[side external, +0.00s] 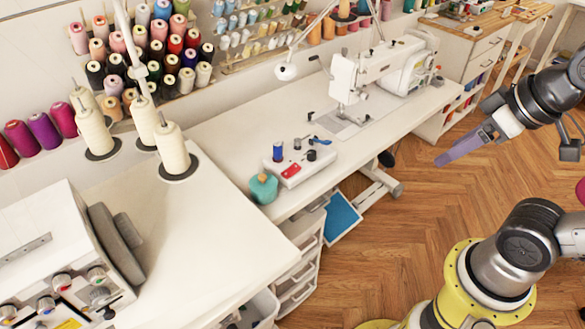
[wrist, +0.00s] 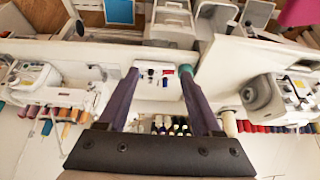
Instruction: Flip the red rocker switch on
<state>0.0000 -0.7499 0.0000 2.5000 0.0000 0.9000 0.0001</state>
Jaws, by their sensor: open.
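The red rocker switch (side external: 291,171) is on the top of a small white box (side external: 312,172) near the front edge of the white sewing table. The box also shows in the wrist view (wrist: 149,91), between my fingers, with a small red spot (wrist: 165,82) on it; the switch's tilt is too small to tell. My gripper (side external: 441,160) has purple fingers and hangs over the floor, to the right of the box and well apart from it. In the wrist view my gripper (wrist: 160,71) is open and empty.
Behind are a sewing machine (side external: 385,68) and a lamp (side external: 287,72). A serger (side external: 62,255) and cream cones are at left. Floor between arm and table is clear.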

